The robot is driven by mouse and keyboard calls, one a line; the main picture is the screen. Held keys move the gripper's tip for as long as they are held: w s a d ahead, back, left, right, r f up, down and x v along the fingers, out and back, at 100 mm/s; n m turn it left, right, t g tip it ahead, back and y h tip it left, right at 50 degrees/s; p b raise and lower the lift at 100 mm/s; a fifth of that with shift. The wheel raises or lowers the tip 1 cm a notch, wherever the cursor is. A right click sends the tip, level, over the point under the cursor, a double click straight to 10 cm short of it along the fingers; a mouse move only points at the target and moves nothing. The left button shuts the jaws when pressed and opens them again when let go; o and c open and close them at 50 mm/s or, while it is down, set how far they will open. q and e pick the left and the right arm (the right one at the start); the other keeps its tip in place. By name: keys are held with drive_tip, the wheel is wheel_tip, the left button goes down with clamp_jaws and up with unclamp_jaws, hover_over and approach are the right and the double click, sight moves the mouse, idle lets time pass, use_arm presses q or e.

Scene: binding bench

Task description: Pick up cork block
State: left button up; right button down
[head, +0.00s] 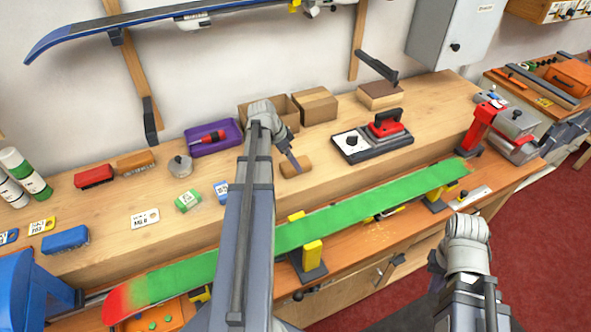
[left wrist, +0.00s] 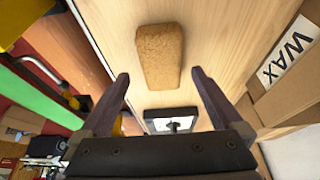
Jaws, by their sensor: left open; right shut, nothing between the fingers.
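The cork block (head: 297,168) is a brown rounded block lying on the wooden bench top. In the left wrist view the cork block (left wrist: 160,57) lies just beyond and between the fingertips, with bare wood around it. My left gripper (head: 292,158) is close by the block in the head view, partly hidden by its own wrist. In the left wrist view my left gripper (left wrist: 160,73) is open, with nothing between its fingers. My right gripper (head: 437,263) is low at the right, in front of the bench, shut and empty, its fingertips hard to make out.
Behind the block stand cardboard boxes (head: 315,106) and a purple tray (head: 213,139). A black-and-white plate with a red-handled iron (head: 386,124) lies to the right. A green ski (head: 375,208) runs along the front. Bare wood surrounds the block.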

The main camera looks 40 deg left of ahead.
use_arm(q)
drive_tip(key=b+x, duration=0.3)
drive_tip(key=x, duration=0.1)
drive_tip(key=shift+a, duration=0.1)
drive_tip(key=shift+r, duration=0.1)
drive_tip(key=shift+f, duration=0.25)
drive_tip(key=shift+c, duration=0.4)
drive_tip(key=c, duration=1.3)
drive_tip(key=shift+r, duration=0.1)
wheel_tip(320, 180, up, 10)
drive_tip(key=p, duration=1)
drive_tip(key=shift+r, duration=0.2)
